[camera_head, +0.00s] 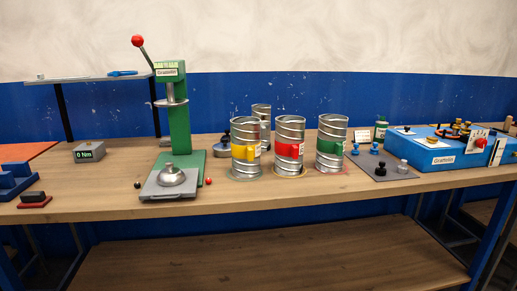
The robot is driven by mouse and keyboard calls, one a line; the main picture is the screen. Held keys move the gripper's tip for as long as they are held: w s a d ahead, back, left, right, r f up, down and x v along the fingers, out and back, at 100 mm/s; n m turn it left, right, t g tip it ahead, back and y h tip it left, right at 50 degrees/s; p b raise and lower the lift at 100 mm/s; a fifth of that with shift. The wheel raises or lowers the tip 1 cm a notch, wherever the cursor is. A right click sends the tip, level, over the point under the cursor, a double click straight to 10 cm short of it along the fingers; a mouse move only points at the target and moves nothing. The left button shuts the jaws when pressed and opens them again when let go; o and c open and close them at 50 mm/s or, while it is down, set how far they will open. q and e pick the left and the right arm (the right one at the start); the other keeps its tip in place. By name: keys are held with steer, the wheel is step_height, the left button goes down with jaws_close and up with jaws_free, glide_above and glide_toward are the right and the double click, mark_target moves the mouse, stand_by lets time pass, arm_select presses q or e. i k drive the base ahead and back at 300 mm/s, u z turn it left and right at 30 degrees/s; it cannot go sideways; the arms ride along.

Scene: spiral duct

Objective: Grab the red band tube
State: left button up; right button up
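The red band tube (289,139) is a ribbed silver metal duct with a red band around its middle. It stands upright near the front middle of the wooden workbench (240,190), between two similar tubes. A yellow band tube (246,137) stands close on its left and a green band tube (330,134) on its right. Each band has a small tab in the same colour. Neither of my grippers shows in this view, and nothing is touching the red band tube.
Another silver tube (262,116) stands behind. A green press (179,125) stands on the left, with a torque display box (89,152) beyond it. A blue box (436,149) with small parts and a dark mat (381,166) lie on the right. The front bench edge is clear before the tubes.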

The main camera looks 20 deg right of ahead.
mark_target(290, 129)
steer(key=u, duration=1.05)
steer(key=i, duration=1.1)
steer(key=z, duration=0.85)
